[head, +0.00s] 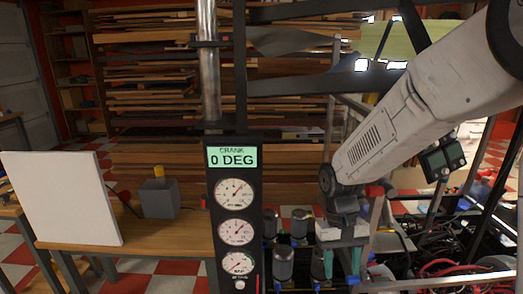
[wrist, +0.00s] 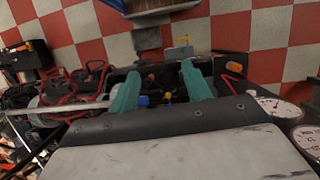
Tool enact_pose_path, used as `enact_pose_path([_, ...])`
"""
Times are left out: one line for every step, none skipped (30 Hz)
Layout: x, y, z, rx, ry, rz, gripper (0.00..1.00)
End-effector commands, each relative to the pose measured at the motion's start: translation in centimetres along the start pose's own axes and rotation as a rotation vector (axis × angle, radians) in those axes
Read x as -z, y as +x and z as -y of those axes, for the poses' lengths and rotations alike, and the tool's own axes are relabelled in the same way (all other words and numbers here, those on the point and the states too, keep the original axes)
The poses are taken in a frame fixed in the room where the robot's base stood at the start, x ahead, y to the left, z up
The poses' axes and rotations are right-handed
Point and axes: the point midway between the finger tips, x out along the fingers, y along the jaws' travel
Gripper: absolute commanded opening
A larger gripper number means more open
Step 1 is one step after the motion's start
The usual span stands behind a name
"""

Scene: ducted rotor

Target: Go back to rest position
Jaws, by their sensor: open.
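In the wrist view, my gripper (wrist: 160,90) shows two teal fingers set apart, with nothing held between them. Beyond and below the fingers lie dark parts with small blue and yellow pieces. In the head view, my white arm reaches down from the upper right, and my gripper (head: 345,262) hangs at its lower end, partly hidden among frame parts and dark cylinders. The gauge panel (head: 235,215) stands to the left of the gripper, with a green display reading "CRANK 0 DEG" above three dials.
A wooden table (head: 185,240) holds a white board (head: 60,198) and a grey box with a yellow top (head: 159,195). A vertical metal pole (head: 209,70) rises behind the panel. Black frame bars cross above. Red cables (head: 440,268) and equipment crowd the lower right.

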Motion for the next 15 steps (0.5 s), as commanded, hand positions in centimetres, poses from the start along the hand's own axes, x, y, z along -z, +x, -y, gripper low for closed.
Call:
enact_pose_path([-1.9, -1.4, -0.7, 0.006, -0.006, -0.016, 0.49])
enact_pose_path([-3.0, -2.0, -1.1, 0.008, -0.011, -0.021, 0.49])
enact_pose_path([-4.4, -2.8, -1.6, 0.011, -0.018, -0.028, 0.49])
enact_pose_path([-5.5, -3.3, -1.9, 0.014, -0.022, -0.035, 0.49])
enact_pose_path([-6.5, -3.8, -2.3, 0.016, -0.026, -0.042, 0.49])
enact_pose_path([-7.9, -4.4, -2.7, 0.019, -0.03, -0.052, 0.49])
enact_pose_path([-8.9, -4.8, -3.1, 0.022, -0.032, -0.061, 0.49])
enact_pose_path([-10.0, -5.2, -3.4, 0.024, -0.035, -0.069, 0.49])
enact_pose_path([-11.4, -5.6, -3.7, 0.026, -0.038, -0.083, 0.49])
enact_pose_path([-12.4, -5.9, -4.0, 0.028, -0.038, -0.093, 0.49])
enact_pose_path([-13.3, -6.1, -4.3, 0.03, -0.038, -0.104, 0.49])
enact_pose_path([-14.6, -6.4, -4.6, 0.033, -0.038, -0.12, 0.49])
enact_pose_path([-15.5, -6.6, -4.8, 0.035, -0.037, -0.134, 0.49])
enact_pose_path([-16.4, -6.8, -5.1, 0.036, -0.034, -0.147, 0.49])
enact_pose_path([-17.6, -6.9, -5.3, 0.039, -0.029, -0.167, 0.49])
